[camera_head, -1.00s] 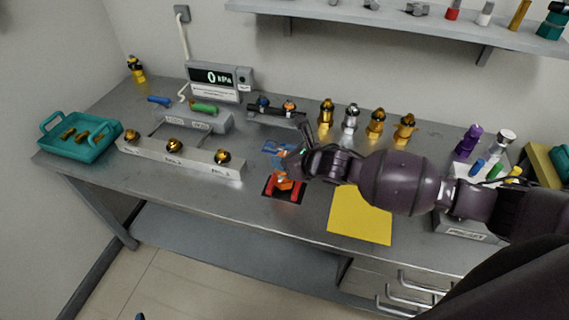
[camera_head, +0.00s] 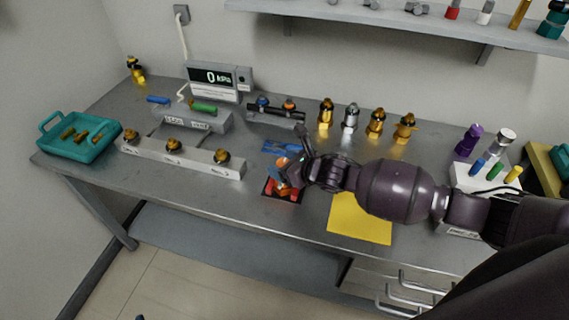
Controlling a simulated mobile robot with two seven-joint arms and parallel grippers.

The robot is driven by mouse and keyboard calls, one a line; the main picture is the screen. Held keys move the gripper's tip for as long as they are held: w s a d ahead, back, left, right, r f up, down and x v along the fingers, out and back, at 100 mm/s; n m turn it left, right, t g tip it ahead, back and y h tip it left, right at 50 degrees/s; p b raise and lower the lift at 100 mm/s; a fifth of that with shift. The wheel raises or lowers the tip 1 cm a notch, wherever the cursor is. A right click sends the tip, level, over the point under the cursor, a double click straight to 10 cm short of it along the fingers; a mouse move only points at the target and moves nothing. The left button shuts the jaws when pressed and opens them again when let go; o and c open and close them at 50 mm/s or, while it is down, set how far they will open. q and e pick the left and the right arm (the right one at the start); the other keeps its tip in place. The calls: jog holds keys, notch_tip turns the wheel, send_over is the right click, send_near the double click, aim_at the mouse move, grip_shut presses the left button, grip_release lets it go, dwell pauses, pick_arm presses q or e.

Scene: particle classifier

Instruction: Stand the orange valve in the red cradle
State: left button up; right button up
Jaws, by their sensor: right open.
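The red cradle (camera_head: 283,192) sits on a dark mat near the bench's front edge, in the middle of the view. An orange piece, apparently the valve (camera_head: 279,164), shows at the cradle beside my fingers. My gripper partly covers it, so I cannot tell whether it stands fully seated or upright. My right gripper (camera_head: 287,171) is open, low over the cradle, with its arm coming in from the right. Whether the fingers touch the valve is hidden.
A blue cradle (camera_head: 282,147) lies just behind. A grey rail (camera_head: 195,165) with several brass fittings and a teal tray (camera_head: 78,148) are to the left. Several metallic valves (camera_head: 350,119) stand at the back. A yellow sheet (camera_head: 360,219) lies right of the cradle.

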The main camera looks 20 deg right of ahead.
jog(key=shift+r, duration=0.1)
jog(key=shift+s+r, duration=0.1)
jog(key=shift+r, duration=0.05)
jog(key=v, duration=1.1)
jog(key=shift+s+d+p, duration=0.2)
jog(key=shift+s+p, duration=0.1)
jog(key=shift+r, duration=0.1)
